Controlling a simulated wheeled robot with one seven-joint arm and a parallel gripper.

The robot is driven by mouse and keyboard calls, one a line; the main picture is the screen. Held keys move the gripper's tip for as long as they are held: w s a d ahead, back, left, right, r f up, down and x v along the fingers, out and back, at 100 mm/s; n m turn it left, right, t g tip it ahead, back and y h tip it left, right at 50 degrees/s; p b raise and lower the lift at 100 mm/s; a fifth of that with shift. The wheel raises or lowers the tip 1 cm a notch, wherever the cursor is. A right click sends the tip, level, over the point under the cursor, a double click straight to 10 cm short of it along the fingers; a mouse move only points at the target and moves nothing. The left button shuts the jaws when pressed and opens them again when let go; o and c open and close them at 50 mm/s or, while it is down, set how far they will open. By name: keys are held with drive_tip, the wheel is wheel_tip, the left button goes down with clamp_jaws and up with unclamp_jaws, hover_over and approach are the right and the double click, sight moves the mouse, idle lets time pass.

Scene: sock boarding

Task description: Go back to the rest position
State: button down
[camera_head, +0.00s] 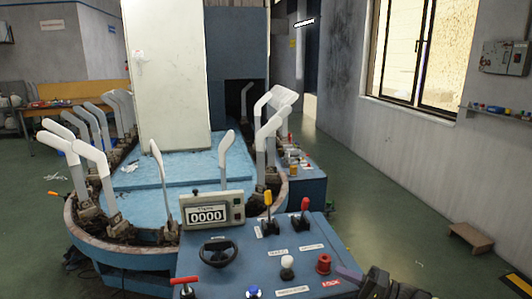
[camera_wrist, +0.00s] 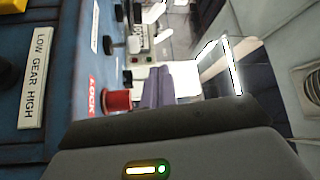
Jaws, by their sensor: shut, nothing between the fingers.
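My gripper (camera_head: 349,273) is at the bottom right of the head view, beside the right edge of the blue control panel (camera_head: 225,262). Its purple-grey fingers also show in the wrist view (camera_wrist: 157,86), shut with nothing between them. Only part of my wrist shows at the lower edge of the head view. The red knob (camera_head: 323,263) by the LOCK label is just left of the fingers; it also shows in the wrist view (camera_wrist: 117,101). I cannot tell the exact gap between them.
The panel bears a counter reading 0000 (camera_head: 208,214), a black handwheel (camera_head: 218,252), a yellow lever (camera_head: 268,212), a red lever (camera_head: 304,216) and a white knob (camera_head: 287,267). White sock forms (camera_head: 92,165) ring the blue machine behind.

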drive_tip(key=s+a+f+n+g+h, duration=0.1)
drive_tip(key=s+a+f+g+h, duration=0.2)
drive_tip(key=a, duration=0.5)
drive_tip(key=s+a+f+n+g+h, duration=0.2)
drive_tip(key=s+a+f+g+h, duration=0.3)
drive_tip(key=s+f+g+h, duration=0.5)
drive_tip(key=s+d+r+t+h, duration=0.2)
drive_tip(key=s+d+r+t, duration=0.15)
drive_tip(key=s+r, duration=0.2)
drive_tip(key=s+d+r+t+h, duration=0.3)
drive_tip(key=s+r+t, duration=0.1)
drive_tip(key=r, duration=0.3)
wheel_tip(320, 180, up, 17)
drive_tip(key=p, duration=1.7)
drive_tip(key=shift+w+m, duration=0.2)
drive_tip(key=shift+m, duration=0.2)
drive_tip(key=shift+a+g, duration=0.1)
drive_tip(key=shift+g, duration=0.15)
